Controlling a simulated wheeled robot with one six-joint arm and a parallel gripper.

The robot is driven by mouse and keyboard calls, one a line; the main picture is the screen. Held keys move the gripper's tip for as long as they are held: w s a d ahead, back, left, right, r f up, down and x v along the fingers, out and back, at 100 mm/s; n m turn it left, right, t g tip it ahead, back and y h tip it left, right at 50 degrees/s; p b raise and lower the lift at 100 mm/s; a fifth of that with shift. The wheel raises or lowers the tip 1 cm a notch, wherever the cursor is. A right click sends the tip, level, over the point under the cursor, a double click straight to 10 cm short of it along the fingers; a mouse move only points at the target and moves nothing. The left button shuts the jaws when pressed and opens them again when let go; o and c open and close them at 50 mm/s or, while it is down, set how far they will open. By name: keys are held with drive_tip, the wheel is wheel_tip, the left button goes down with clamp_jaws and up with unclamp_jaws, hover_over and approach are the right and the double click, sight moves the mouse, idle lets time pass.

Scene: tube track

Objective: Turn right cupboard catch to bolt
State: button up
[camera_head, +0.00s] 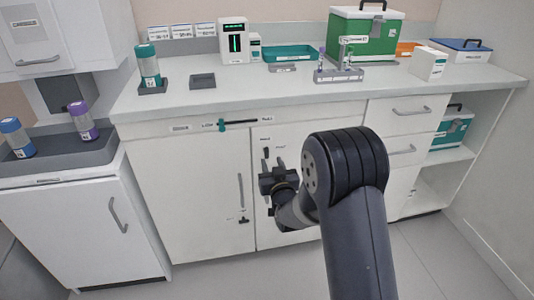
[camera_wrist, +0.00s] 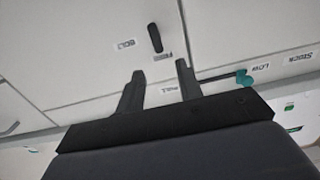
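The right cupboard catch is a black elongated handle (camera_wrist: 155,38) on the white right cupboard door (camera_wrist: 80,30). The wrist view is roughly upside down. The catch's lower end in that view points at the FREE label (camera_wrist: 163,57); the BOLT label (camera_wrist: 127,43) is to its left. In the head view, a small dark catch (camera_head: 266,154) shows below the FREE label, just above my gripper (camera_head: 272,182). In the wrist view my gripper (camera_wrist: 160,70) is open, with nothing between its two fingers. The fingertips appear short of the catch, apart from it.
A slider with a teal knob (camera_head: 221,125) runs along the rail above the doors. The left door has a long grey handle (camera_head: 240,190) and a black catch (camera_head: 243,220). Drawers with grey handles (camera_head: 411,111) stand right of my arm. The worktop (camera_head: 220,98) overhangs the doors.

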sight(267, 149)
drive_tip(key=x, duration=0.6)
drive_tip(key=shift+w, duration=0.3)
drive_tip(key=shift+c, duration=0.5)
clamp_jaws()
